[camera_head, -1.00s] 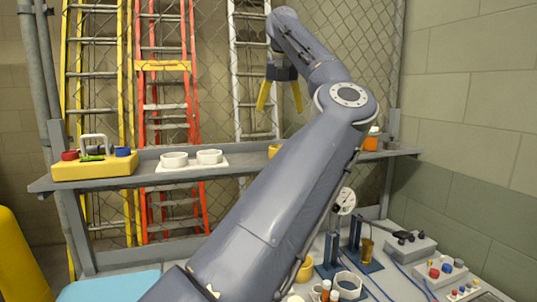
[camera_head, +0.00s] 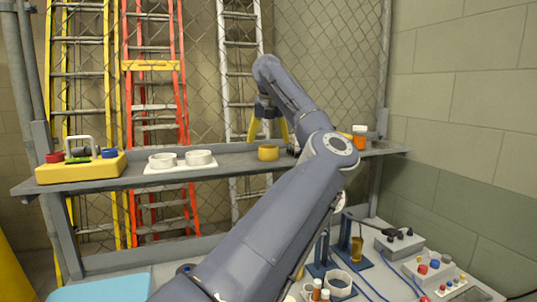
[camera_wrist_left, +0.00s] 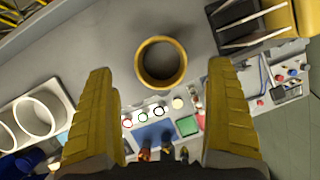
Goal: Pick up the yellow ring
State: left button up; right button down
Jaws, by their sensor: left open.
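The yellow ring (camera_head: 268,152) sits on the grey shelf, right of the white double-ring tray. In the left wrist view the ring (camera_wrist_left: 161,84) shows from above as a hollow round band, its grey inside floor visible. My left gripper (camera_head: 268,138) hangs with its yellow fingers pointing down, just above and around the ring's place in the head view. In the left wrist view the fingers of the left gripper (camera_wrist_left: 161,75) are wide apart, with the ring centred between and slightly beyond their tips. The left gripper is open and empty. The right gripper is not in view.
A white tray with two rings (camera_head: 180,162) and a yellow box with a handle (camera_head: 82,167) stand left on the shelf (camera_head: 225,167). An orange bottle (camera_head: 359,138) stands right. My left arm crosses in front of the shelf. A lower bench holds blue stands (camera_head: 349,240).

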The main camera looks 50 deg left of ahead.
aim_at(268, 151)
pick_arm(q)
jog(key=shift+x, duration=2.6)
jog(key=shift+d, duration=0.1)
jog(key=c, duration=1.1)
